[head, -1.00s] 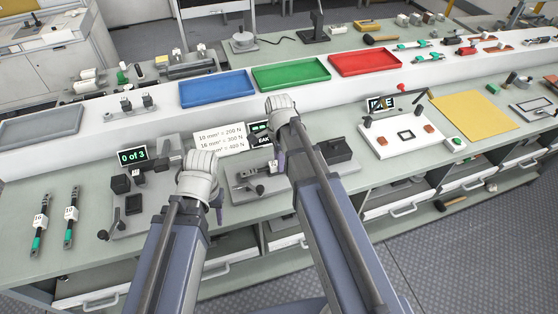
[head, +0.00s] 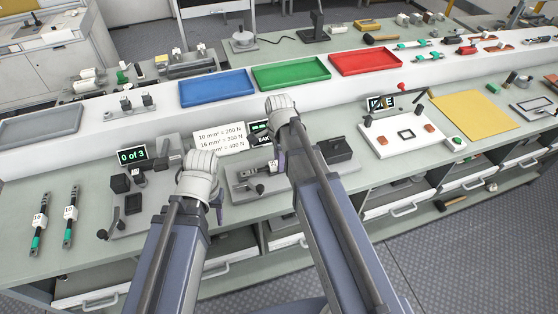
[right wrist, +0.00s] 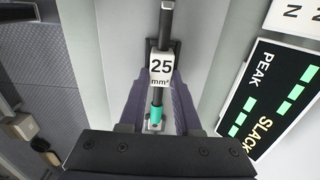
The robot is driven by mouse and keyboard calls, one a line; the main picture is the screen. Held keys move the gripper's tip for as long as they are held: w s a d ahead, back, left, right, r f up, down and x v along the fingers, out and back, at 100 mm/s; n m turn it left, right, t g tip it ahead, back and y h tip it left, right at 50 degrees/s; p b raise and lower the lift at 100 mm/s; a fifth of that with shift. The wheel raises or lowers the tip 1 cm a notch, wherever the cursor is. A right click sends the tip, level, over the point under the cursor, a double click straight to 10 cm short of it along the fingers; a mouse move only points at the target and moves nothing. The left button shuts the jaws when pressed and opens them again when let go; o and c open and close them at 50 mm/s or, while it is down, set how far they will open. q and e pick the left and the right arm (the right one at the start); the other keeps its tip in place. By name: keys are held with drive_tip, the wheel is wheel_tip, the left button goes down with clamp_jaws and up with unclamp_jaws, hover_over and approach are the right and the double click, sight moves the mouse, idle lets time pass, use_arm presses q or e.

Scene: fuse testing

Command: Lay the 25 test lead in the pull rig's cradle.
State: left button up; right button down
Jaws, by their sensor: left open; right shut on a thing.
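The 25 test lead (right wrist: 161,68), with a white "25 mm²" tag and a teal sleeve, lies between the fingers of my right gripper (right wrist: 160,82), which is shut on it.
Two other tagged leads (head: 39,220) (head: 70,214) lie on the bench at the left. A force card (head: 220,138) stands behind the rig. Blue (head: 216,88), green (head: 291,73) and red (head: 364,62) trays sit on the raised shelf. A white fixture board (head: 403,133) is at right.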

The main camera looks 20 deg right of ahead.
drive_tip(key=c, duration=0.5)
unclamp_jaws()
drive_tip(key=shift+r, duration=0.1)
wheel_tip(320, 180, up, 8)
drive_tip(key=p, duration=0.8)
use_arm(q)
wheel_tip(320, 180, up, 8)
drive_tip(key=shift+f, duration=0.1)
use_arm(e)
drive_tip(key=shift+f, duration=0.2)
